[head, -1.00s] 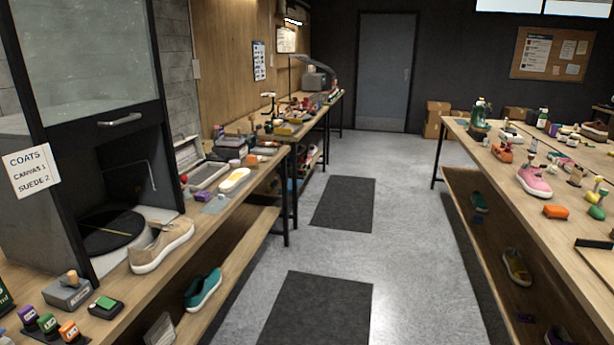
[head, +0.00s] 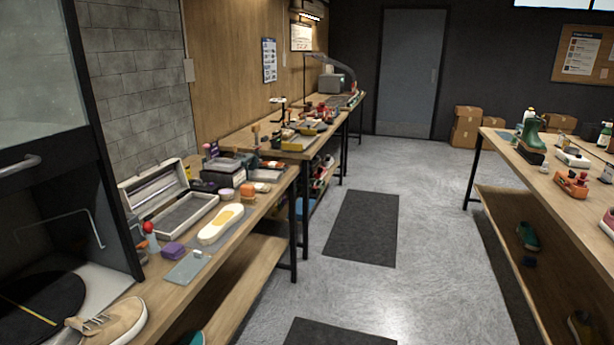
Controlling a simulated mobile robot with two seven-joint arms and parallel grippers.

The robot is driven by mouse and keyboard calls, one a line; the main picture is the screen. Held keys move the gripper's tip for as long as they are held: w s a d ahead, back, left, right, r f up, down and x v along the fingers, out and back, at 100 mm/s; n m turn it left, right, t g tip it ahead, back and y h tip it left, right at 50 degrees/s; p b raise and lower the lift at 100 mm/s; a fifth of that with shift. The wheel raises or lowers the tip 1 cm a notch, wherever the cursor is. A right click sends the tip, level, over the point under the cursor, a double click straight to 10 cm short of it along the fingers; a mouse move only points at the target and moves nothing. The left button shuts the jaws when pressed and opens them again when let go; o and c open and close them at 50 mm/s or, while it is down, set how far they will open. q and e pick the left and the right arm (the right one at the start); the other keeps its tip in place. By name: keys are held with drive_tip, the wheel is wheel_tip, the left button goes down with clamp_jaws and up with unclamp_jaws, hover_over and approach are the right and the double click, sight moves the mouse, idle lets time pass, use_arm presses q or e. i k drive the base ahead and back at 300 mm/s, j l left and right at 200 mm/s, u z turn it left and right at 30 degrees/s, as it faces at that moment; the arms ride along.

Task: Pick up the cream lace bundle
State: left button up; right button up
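I cannot pick out the cream lace bundle for certain in the head view; the small items on the benches are too small or crowded to tell. The left bench (head: 262,200) holds many small items, among them a cream and yellow sole-shaped piece (head: 220,224) on a grey mat. Neither of my grippers is in view.
A tan sneaker (head: 112,322) sits at the lower left, beside the dark booth (head: 75,170). An open metal case (head: 185,217) lies on the left bench. The right bench (head: 560,183) carries a green boot (head: 533,136). The aisle with dark mats (head: 362,228) is clear.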

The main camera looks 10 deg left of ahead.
sight(258, 188)
drive_tip(key=i+u, duration=0.25)
drive_tip(key=i, duration=0.15)
drive_tip(key=i+l+u, duration=0.2)
drive_tip(key=i, duration=0.2)
drive_tip(key=i+l+u, duration=0.5)
drive_tip(key=i+u, duration=0.15)
drive_tip(key=i+l+u, duration=0.75)
drive_tip(key=l, duration=0.15)
drive_tip(key=k, duration=0.1)
